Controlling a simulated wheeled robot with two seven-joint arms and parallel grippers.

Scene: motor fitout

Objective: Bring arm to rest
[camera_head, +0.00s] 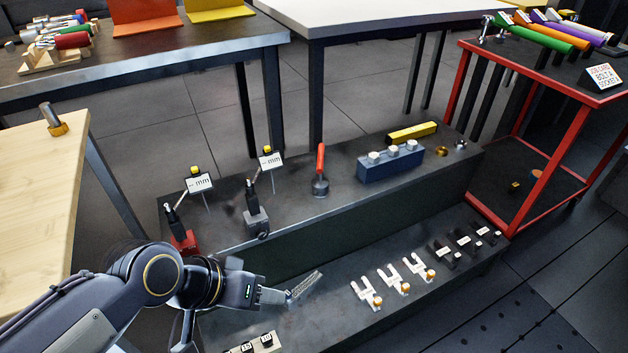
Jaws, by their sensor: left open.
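My left arm (110,298) comes in from the lower left. Its gripper (305,286) is over the left part of the lower step of the dark bench (330,310). The jaws are open and I see nothing held between them. The gripper is seen from the side, so the gap between the fingers is hard to make out. My right gripper is not in view.
The upper step holds two gauge stands (182,225) (257,210), a red-handled tool (320,172), a blue block (390,163) and a yellow bar (411,132). Pale forked pieces (366,294) stand right of my gripper. A wooden table (40,200) is left; a red-framed cart (530,190) is right.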

